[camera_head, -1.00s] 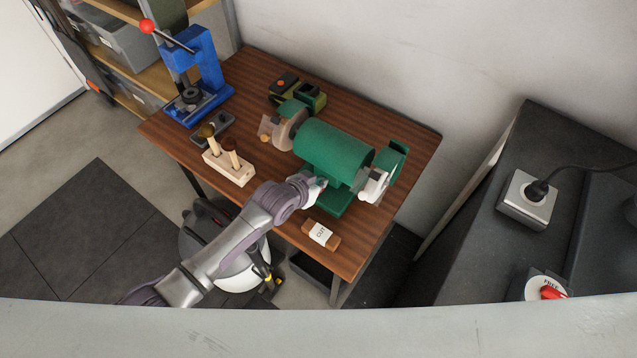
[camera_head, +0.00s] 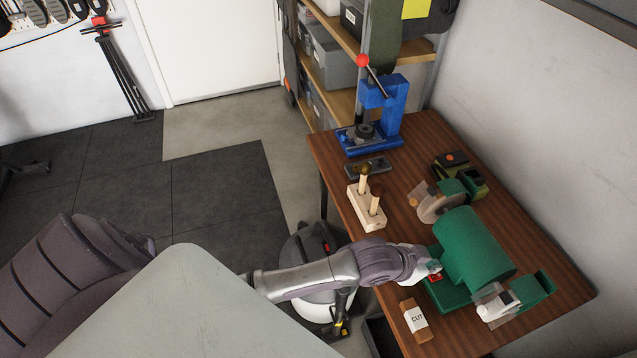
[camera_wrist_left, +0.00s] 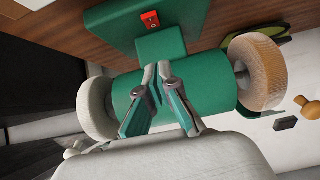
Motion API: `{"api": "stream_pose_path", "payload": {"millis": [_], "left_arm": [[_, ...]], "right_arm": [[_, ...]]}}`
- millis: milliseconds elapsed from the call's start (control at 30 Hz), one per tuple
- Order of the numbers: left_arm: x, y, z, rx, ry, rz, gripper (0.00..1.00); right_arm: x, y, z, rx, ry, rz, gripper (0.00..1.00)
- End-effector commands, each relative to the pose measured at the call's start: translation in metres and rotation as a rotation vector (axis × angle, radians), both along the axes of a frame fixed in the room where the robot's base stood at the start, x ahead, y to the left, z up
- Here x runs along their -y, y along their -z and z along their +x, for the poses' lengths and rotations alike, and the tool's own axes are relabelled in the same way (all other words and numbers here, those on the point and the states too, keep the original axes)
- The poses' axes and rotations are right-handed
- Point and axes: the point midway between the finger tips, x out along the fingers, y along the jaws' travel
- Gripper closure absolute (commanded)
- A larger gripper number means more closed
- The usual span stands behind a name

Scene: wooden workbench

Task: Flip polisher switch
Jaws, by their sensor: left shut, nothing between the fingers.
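The green polisher (camera_head: 475,247) stands on the workbench, with a wheel at each end; it also fills the middle of the left wrist view (camera_wrist_left: 211,92). Its red switch (camera_head: 436,277) is on the green base, and shows near the top of the left wrist view (camera_wrist_left: 150,19). My left gripper (camera_head: 434,266) is right beside the polisher, close to the switch. In the left wrist view its fingertips (camera_wrist_left: 157,70) are together and empty, lying in front of the polisher body, below the switch in the picture. I cannot tell whether they touch anything. My right gripper is not in view.
On the wooden bench (camera_head: 405,235) stand a blue press (camera_head: 383,105), a wooden holder (camera_head: 366,207) with handled tools and a green-black box (camera_head: 460,172). A bar labelled CUT (camera_head: 415,320) lies near the front edge. A vacuum cleaner (camera_head: 312,262) stands beside the bench.

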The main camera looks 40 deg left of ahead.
Motion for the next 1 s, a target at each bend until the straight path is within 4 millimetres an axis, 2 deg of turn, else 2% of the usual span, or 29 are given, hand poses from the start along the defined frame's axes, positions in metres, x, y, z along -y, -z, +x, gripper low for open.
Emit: {"api": "stream_pose_path", "payload": {"millis": [300,467,1000], "left_arm": [[-0.03,-0.04,-0.042,0.001,0.001,0.0,1.0],[-0.045,-0.037,-0.071,-0.078,-0.069,0.023,1.0],[-0.116,-0.014,-0.148,-0.313,-0.28,0.143,1.0]], "right_arm": [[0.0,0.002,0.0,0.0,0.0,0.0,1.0],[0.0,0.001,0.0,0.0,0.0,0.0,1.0],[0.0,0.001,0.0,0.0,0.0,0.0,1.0]]}}
